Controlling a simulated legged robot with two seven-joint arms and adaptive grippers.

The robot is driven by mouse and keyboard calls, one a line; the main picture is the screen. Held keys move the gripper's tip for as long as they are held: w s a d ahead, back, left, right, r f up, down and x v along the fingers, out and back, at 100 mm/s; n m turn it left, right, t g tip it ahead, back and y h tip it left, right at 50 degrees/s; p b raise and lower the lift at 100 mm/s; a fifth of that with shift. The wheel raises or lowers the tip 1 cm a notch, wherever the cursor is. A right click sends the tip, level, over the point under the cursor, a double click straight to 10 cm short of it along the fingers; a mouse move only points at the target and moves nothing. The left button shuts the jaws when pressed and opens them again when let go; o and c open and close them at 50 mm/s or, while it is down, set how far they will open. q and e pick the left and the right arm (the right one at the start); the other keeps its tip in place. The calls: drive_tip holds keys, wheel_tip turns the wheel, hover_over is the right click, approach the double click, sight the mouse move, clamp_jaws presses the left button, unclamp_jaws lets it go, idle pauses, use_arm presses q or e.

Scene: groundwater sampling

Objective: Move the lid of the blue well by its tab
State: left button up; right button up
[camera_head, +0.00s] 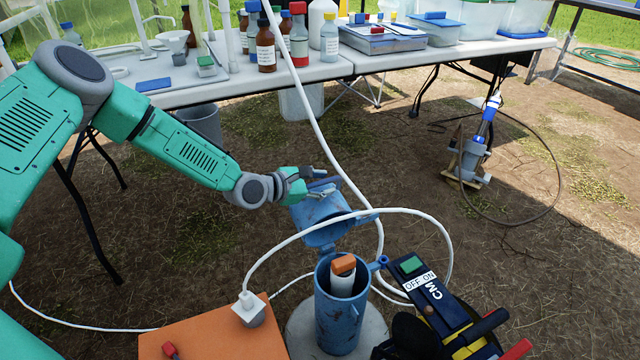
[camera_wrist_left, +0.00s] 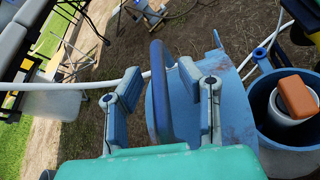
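The blue well (camera_head: 340,318) stands upright in a pale round base, with a white pipe capped in orange (camera_head: 344,264) inside. Its mouth is uncovered. The blue, scuffed lid (camera_head: 318,228) is swung up and back at the well's far side; it also shows in the left wrist view (camera_wrist_left: 228,108). My left gripper (camera_head: 318,182) is at the lid's upper edge. In the left wrist view its fingers (camera_wrist_left: 160,82) are apart, on either side of the curved blue tab (camera_wrist_left: 158,105), with gaps visible. My right gripper is not in view.
A black-and-yellow control box (camera_head: 435,305) stands right of the well, and an orange box (camera_head: 215,335) is at front left. A white hose (camera_head: 330,150) loops close around the lid and well. A table (camera_head: 300,75) with bottles and trays stands behind.

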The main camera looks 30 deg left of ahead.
use_arm(q)
drive_tip(key=v, duration=1.2)
drive_tip(key=shift+f, duration=0.15)
